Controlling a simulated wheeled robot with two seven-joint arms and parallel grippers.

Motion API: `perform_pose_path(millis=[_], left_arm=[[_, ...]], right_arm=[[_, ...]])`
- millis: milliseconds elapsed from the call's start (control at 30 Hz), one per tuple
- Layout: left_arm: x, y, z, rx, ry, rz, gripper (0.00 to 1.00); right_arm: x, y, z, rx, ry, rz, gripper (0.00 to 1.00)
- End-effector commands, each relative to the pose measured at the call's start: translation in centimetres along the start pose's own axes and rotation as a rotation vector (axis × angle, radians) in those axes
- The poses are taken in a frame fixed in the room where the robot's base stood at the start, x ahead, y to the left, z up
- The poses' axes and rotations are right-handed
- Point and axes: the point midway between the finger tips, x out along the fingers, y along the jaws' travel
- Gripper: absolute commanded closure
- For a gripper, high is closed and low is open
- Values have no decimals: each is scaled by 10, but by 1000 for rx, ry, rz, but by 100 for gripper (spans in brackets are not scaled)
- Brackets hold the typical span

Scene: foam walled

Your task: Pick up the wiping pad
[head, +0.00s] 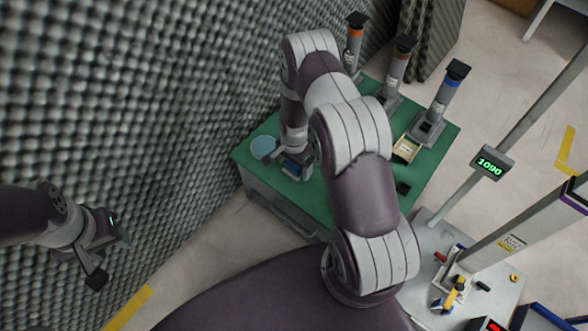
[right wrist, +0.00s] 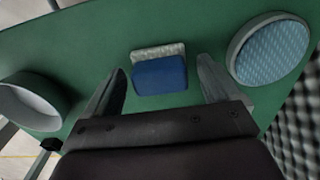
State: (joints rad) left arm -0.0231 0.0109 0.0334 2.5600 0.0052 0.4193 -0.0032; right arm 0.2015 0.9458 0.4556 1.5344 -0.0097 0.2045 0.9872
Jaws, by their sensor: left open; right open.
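The wiping pad (right wrist: 160,75) is a small blue block with a pale grey, textured strip along its far side. It lies on the green table top. In the right wrist view it sits between the two fingers of my right gripper (right wrist: 161,72), with a gap on each side. In the head view the blue of the pad (head: 291,167) shows at my right gripper (head: 290,165), partly hidden by it. The right gripper is open. My left gripper (head: 109,258) is open and empty at the far left, away from the table, near the foam wall.
A round dish with a light blue textured face (right wrist: 268,52) lies beside the pad. A pale round cup (right wrist: 28,104) is on the other side. Several upright grey devices (head: 398,68) stand along the table's back. The foam wall (head: 150,110) is close on the left.

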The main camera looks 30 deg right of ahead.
Motion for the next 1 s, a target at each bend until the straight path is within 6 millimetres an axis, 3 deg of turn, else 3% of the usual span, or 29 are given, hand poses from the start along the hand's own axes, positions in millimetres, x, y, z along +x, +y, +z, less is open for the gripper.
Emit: perform_pose_path(millis=[33,200,567,800,1000], left_arm=[[-1,0,0,0,0,0,57],[-1,0,0,0,0,0,57],[-4,0,0,0,0,0,57],[-24,0,-3,0,0,0,57],[-42,0,-5,0,0,0,57]], right_arm=[[-1,0,0,0,0,0,11],[-1,0,0,0,0,0,66],[-6,0,0,0,0,0,66],[-46,0,0,-1,-1,-1,66],[-74,45,-4,3,-3,1,66]])
